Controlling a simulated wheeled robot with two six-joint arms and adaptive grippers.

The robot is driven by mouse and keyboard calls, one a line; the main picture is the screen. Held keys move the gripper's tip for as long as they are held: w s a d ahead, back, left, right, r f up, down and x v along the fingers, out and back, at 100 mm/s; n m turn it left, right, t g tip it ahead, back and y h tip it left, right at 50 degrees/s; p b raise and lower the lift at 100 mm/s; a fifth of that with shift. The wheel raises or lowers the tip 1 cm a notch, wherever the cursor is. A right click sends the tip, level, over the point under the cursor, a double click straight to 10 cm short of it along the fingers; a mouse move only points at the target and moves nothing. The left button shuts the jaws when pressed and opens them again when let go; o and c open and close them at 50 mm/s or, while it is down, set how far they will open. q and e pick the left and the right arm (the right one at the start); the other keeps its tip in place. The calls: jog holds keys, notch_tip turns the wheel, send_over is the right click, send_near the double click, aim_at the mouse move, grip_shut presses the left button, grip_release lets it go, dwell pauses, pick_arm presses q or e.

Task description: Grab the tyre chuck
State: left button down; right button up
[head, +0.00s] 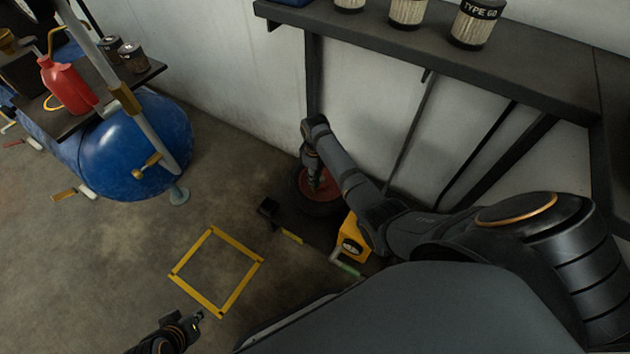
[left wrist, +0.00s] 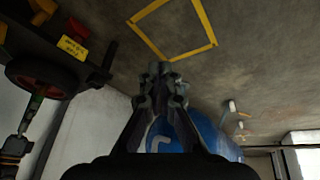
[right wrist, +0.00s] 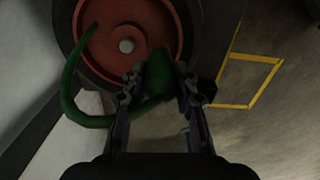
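The tyre chuck (right wrist: 161,82) appears as a dark green, rounded body with a curved green hose in the right wrist view. It is over the red-hubbed wheel (right wrist: 112,42). My right gripper (right wrist: 160,76) has its fingers on both sides of the green body, with no clear gap; it seems shut on it. The fingers hide part of the hose. In the left wrist view, the green part (left wrist: 36,103) reaches from the right gripper toward the wheel. My left gripper (head: 196,317) is low in the head view, empty, with its fingertips together in the left wrist view (left wrist: 161,74).
A dark shelf (head: 420,42) with several canisters runs above the wheel. A yellow box (head: 353,240) stands beside the wheel on a dark base. A yellow square (head: 217,305) marks bare floor. A blue tank (head: 140,150) is at left.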

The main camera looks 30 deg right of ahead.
grip_shut()
